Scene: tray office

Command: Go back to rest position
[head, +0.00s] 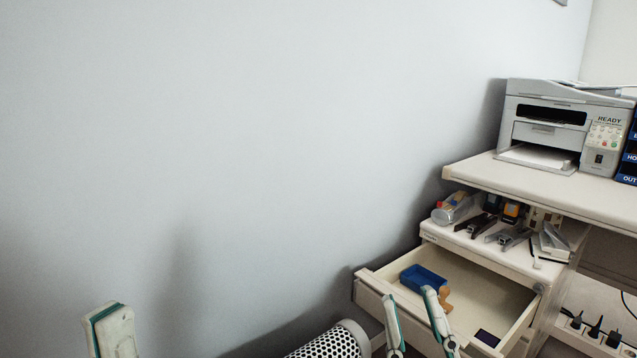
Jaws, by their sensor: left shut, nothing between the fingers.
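My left gripper (110,328) is at the bottom left, in front of the bare wall. Its pale fingers with a teal stripe are together and hold nothing; the rest of that arm is out of view. My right gripper (408,295) is at the bottom, in front of the open drawer (372,283). Its two fingers stand apart with nothing visible between them. Both grippers point upward in the picture. From this view I cannot tell how far the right fingertips are from the drawer front.
The drawer holds a blue tray (423,278), an orange-brown item (445,299) and a dark purple item (488,338). Staplers (476,226) and a bottle (452,208) sit above it. A printer (560,125) is on the desktop. A white perforated cylinder (325,345) is at the bottom.

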